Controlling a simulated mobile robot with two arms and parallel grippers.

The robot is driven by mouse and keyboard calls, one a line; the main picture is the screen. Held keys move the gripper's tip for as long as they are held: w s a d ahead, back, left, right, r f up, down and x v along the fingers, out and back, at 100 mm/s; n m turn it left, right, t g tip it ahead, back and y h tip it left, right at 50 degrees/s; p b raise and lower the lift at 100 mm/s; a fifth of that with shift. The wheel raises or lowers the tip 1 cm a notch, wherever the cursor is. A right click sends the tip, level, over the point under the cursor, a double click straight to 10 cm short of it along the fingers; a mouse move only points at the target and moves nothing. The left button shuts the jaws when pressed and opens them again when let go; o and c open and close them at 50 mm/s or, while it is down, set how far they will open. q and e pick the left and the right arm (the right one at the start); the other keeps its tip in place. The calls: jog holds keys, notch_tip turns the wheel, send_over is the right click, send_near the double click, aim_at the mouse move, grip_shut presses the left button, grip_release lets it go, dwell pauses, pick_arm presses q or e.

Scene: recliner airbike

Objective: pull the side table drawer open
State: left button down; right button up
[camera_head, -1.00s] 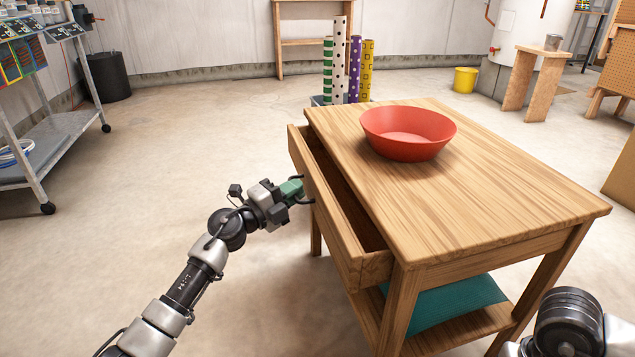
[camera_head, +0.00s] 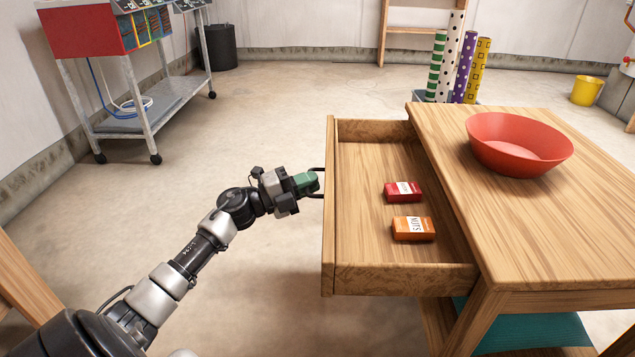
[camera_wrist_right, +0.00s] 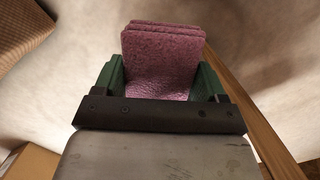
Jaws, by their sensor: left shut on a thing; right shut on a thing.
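The wooden side table (camera_head: 590,215) stands at the right in the head view. Its drawer (camera_head: 375,279) is pulled well out to the left, and its inside shows. A red box (camera_head: 403,192) and an orange box labelled NUTS (camera_head: 413,229) lie in it. My left gripper (camera_head: 312,181) is shut on the dark drawer handle (camera_head: 319,194) at the drawer front. My right gripper (camera_wrist_right: 160,85) shows only in the right wrist view. It is shut on a purple-pink, sponge-like stack (camera_wrist_right: 162,60) between its green fingers.
A red bowl (camera_head: 519,146) sits on the table top. A teal cushion (camera_head: 535,333) lies on the lower shelf. Patterned rolls (camera_head: 458,60) stand behind the table. A metal cart (camera_head: 150,115) is at the upper left. Open floor lies left of the drawer.

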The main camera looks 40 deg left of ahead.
pick_arm(q)
jog(key=c, duration=1.2)
grip_release()
jog(key=shift+c, duration=0.2)
pick_arm(e)
notch_tip(320, 180, up, 5)
jog(key=p, duration=0.4)
jog(key=shift+f+p, duration=0.1)
jog(key=shift+p, duration=0.25)
pick_arm(q)
jog(key=v, duration=1.2)
jog(key=shift+s+a, duration=0.1)
